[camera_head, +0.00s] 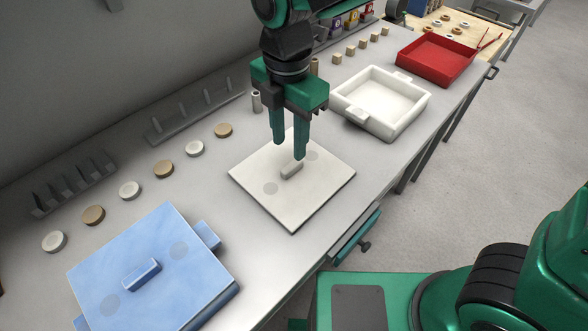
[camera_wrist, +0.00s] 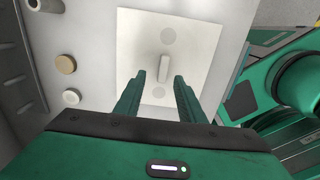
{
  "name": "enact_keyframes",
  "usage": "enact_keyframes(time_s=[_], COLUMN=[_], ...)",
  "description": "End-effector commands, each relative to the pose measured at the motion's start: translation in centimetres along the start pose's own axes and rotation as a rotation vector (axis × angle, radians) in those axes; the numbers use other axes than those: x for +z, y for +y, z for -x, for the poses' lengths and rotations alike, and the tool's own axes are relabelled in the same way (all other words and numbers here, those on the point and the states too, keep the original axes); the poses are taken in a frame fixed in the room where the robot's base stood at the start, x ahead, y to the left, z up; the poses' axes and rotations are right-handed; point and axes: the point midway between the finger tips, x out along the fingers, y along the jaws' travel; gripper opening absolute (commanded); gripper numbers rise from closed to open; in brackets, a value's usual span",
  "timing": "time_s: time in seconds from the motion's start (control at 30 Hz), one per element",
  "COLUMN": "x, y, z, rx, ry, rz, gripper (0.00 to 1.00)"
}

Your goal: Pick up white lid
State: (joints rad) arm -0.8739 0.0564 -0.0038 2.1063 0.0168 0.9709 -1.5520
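The white lid (camera_head: 292,195) is a flat square plate lying on the grey bench in the middle of the head view. It has a small raised bar handle (camera_head: 292,170) and two grey round spots. My gripper (camera_head: 289,150) hangs over the lid with its green fingers pointing down. In the wrist view the fingertips (camera_wrist: 156,78) are apart and empty, with the lid (camera_wrist: 200,22) beyond them. The handle (camera_wrist: 163,68) shows between and just beyond the fingertips. I cannot tell the exact height of the fingertips above the lid.
A blue lidded box (camera_head: 188,250) stands at the near left. An open white box (camera_head: 352,98) and a red box (camera_head: 437,62) stand toward the far right. Several round discs (camera_head: 163,169) and a pegged rack (camera_head: 195,117) line the back. The bench's front edge lies right of the lid.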

Motion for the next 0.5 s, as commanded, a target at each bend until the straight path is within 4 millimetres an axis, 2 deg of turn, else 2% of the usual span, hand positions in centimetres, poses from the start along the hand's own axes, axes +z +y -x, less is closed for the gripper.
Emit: enact_keyframes(time_s=[0.17, 0.5], x=[0.0, 0.1], y=[-0.2, -0.7], z=[-1.1, -5.2], rx=[-0.002, -0.002], ry=[0.0, 0.0], rz=[-0.001, -0.001], gripper=[0.36, 0.36])
